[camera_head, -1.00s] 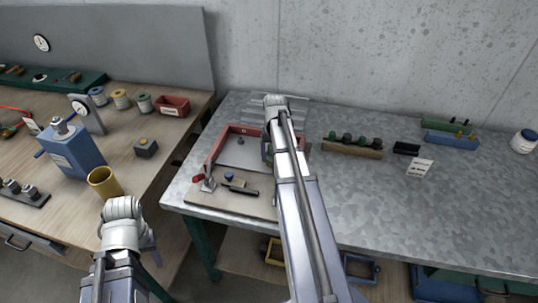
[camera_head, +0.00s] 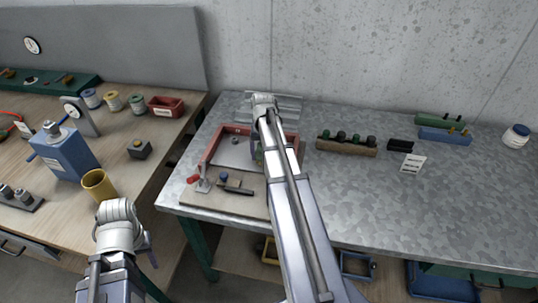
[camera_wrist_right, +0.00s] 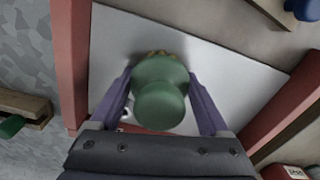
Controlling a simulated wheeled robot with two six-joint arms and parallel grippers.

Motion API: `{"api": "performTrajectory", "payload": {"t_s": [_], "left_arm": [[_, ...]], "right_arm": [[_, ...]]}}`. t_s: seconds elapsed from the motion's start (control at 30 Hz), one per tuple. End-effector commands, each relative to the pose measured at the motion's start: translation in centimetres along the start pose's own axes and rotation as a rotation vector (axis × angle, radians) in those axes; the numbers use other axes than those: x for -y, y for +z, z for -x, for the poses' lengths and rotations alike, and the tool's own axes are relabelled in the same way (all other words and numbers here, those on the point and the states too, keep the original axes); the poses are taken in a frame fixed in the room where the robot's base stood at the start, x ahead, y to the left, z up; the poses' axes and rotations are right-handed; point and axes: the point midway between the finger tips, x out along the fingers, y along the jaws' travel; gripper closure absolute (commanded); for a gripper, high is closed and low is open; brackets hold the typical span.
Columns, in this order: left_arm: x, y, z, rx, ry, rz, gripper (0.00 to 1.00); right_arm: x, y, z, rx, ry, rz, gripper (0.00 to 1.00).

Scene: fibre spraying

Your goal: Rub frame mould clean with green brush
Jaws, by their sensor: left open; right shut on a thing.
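The frame mould has a red frame (camera_head: 211,146) around a pale grey plate (camera_head: 228,154), on a board on the metal table. In the right wrist view its red side bar (camera_wrist_right: 72,60) and pale plate (camera_wrist_right: 225,65) lie below my right gripper. My right gripper (camera_wrist_right: 160,95) is shut on the green brush (camera_wrist_right: 160,88), whose round handle points at the camera. The bristles are mostly hidden and appear at or close to the plate; contact is unclear. In the head view my right arm covers the mould's right part. My left gripper (camera_head: 148,252) is open, low at the left, away from the mould.
A red-handled clamp (camera_head: 200,182) and a dark tool (camera_head: 235,187) lie at the mould's front edge. A wooden rack (camera_head: 346,147) with green-topped pieces stands to the right, near a small white sign (camera_head: 413,164). A yellow cup (camera_head: 98,185) stands on the left bench. The metal table's right is mostly clear.

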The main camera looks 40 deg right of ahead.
Motion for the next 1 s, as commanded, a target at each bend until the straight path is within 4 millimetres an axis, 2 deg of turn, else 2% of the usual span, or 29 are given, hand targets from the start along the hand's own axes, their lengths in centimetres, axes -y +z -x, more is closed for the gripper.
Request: {"api": "performTrajectory", "payload": {"t_s": [0.27,0.6,1.0], "left_arm": [[0.0,0.0,0.0,0.0,0.0,0.0,0.5],[0.0,0.0,-0.3,0.0,0.0,0.0,0.5],[0.0,0.0,-0.3,0.0,0.0,0.0,0.5]], "right_arm": [[0.4,-0.1,0.0,0.0,0.0,0.001,0.65],[3.0,-0.7,-0.3,0.0,0.0,0.003,0.65],[4.0,-1.0,-0.3,-0.001,-0.003,0.002,0.65]]}}
